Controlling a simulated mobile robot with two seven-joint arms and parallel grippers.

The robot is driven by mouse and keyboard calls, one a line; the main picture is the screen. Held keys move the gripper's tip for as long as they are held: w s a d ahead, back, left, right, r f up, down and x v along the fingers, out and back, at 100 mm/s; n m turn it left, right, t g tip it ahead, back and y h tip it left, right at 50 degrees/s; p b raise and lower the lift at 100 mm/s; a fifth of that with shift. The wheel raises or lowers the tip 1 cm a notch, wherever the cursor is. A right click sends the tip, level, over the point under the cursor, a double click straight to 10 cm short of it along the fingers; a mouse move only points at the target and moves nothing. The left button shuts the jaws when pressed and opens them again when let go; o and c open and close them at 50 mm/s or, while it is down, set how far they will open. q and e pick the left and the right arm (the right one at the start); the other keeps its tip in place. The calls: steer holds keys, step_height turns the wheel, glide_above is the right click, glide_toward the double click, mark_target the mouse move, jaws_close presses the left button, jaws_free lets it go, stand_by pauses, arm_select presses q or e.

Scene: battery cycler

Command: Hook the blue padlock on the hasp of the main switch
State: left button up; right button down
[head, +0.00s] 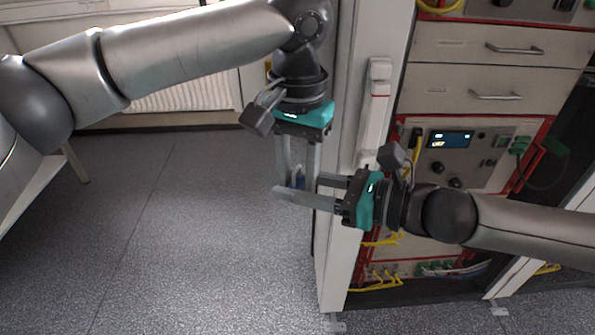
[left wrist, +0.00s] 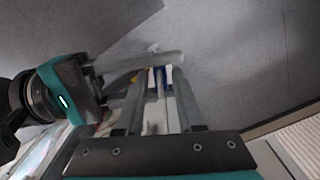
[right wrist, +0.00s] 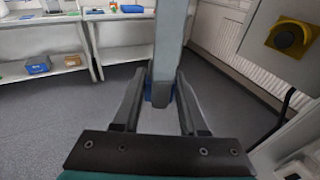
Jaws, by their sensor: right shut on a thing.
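The blue padlock (head: 299,183) is small and mostly hidden among the fingers of both grippers in the head view. Its blue body also shows in the left wrist view (left wrist: 160,80) and low between the fingers in the right wrist view (right wrist: 150,88). My right gripper (head: 297,187) reaches in from the right and is shut on the padlock. My left gripper (head: 297,176) points down at the same spot, its fingers apart around the padlock. The main switch (right wrist: 290,38), a dark knob on yellow, is at upper right in the right wrist view. The hasp is not clearly visible.
The cabinet's pale upright post (head: 345,225) stands just behind and right of the grippers. The rack's drawers (head: 475,75) and yellow cables (head: 375,282) are farther right. Open grey floor (head: 170,230) lies left. White shelves (right wrist: 40,65) stand across the room.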

arm_select(q)
jaws_close()
arm_select(e)
steer(key=shift+c, duration=1.8)
jaws_free()
